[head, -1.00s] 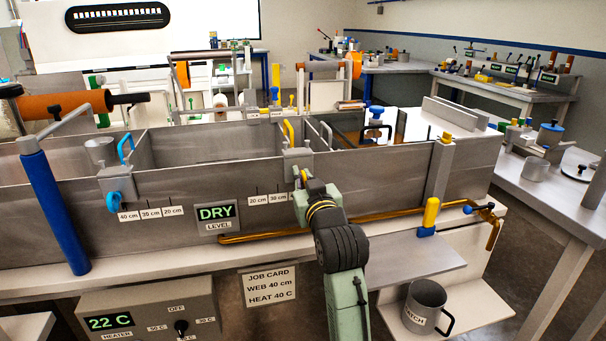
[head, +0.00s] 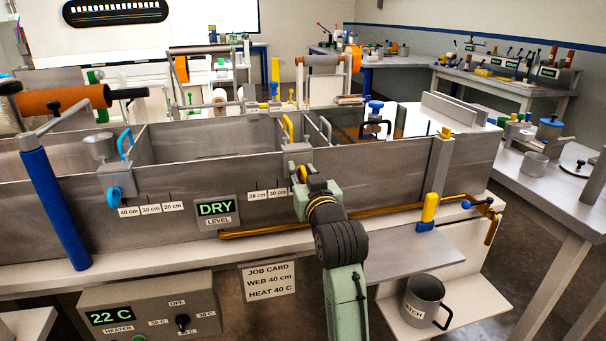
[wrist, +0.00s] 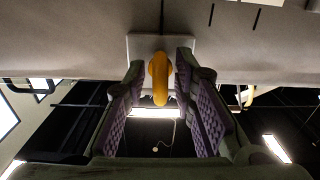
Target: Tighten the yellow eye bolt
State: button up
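The yellow eye bolt (wrist: 160,78) sticks out from a pale square block (wrist: 134,48) on the tank wall in the wrist view. Its ring is seen nearly edge-on. My gripper (wrist: 158,112) is open, with one purple-padded finger on each side of the ring. The right finger is very close to the ring; I cannot tell if it touches. In the head view my gripper (head: 304,182) is at the front wall of the tank (head: 385,182), below the yellow handle (head: 288,128). It hides most of the eye bolt (head: 302,173) there.
A blue eye bolt (head: 114,194) and blue handle (head: 125,144) are on the left block. A copper pipe (head: 380,214) runs along the tank's front behind my arm. A yellow-handled valve (head: 429,208) and grey mug (head: 423,300) are to the right. The level display (head: 216,209) reads DRY.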

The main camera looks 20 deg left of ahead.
jog(key=v, duration=1.2)
